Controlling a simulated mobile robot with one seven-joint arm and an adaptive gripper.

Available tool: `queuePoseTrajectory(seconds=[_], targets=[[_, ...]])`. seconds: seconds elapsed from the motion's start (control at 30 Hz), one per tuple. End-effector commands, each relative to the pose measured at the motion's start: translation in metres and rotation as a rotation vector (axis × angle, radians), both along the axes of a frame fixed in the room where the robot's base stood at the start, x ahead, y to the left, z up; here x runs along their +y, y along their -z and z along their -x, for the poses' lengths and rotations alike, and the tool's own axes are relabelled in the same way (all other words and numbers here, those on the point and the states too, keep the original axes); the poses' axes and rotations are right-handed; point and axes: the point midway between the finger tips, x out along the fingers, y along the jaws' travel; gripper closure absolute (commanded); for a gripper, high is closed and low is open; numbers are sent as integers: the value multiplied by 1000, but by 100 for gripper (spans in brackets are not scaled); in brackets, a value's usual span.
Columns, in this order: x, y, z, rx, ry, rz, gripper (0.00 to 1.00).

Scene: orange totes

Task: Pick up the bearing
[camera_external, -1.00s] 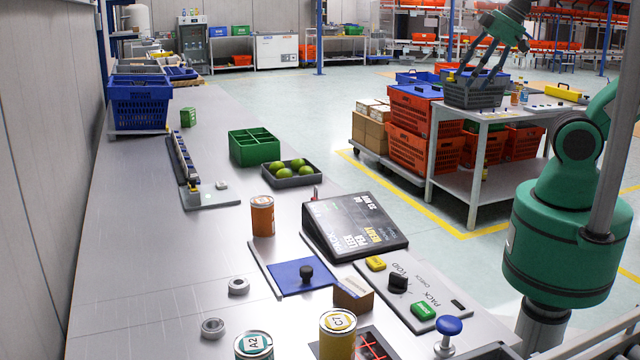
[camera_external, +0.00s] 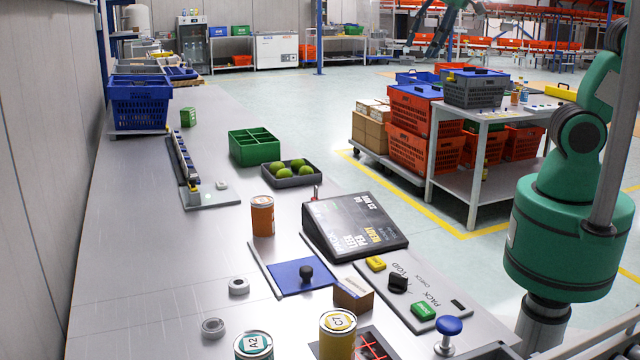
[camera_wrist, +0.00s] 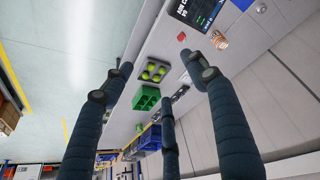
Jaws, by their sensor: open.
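Two grey metal rings that look like bearings lie flat on the long grey bench in the external view: one bearing (camera_external: 238,286) beside the blue plate and a second bearing (camera_external: 212,327) nearer the camera. My gripper (camera_external: 438,48) is high at the top of the external view, far from both rings and partly cut off by the frame. In the wrist view my gripper (camera_wrist: 163,80) shows its three dark fingers spread wide with nothing between them.
An orange can (camera_external: 262,215), a tilted display (camera_external: 355,225), a yellow can (camera_external: 337,335), a teal-labelled can (camera_external: 254,346) and a small brown box (camera_external: 353,294) stand around the rings' side of the bench. A green divided box (camera_external: 254,147) is farther back.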

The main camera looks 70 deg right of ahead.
Motion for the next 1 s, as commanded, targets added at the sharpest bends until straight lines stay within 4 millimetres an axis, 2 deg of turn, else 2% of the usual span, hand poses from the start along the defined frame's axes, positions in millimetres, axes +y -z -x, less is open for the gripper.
queuePoseTrajectory(seconds=[0.2,0.5,0.73,1.0], targets=[[34,-17,-49,26,-147,42,42],[88,-28,-111,55,-350,99,42],[137,-28,-156,76,-505,141,42],[200,-17,-203,98,-690,188,42]])
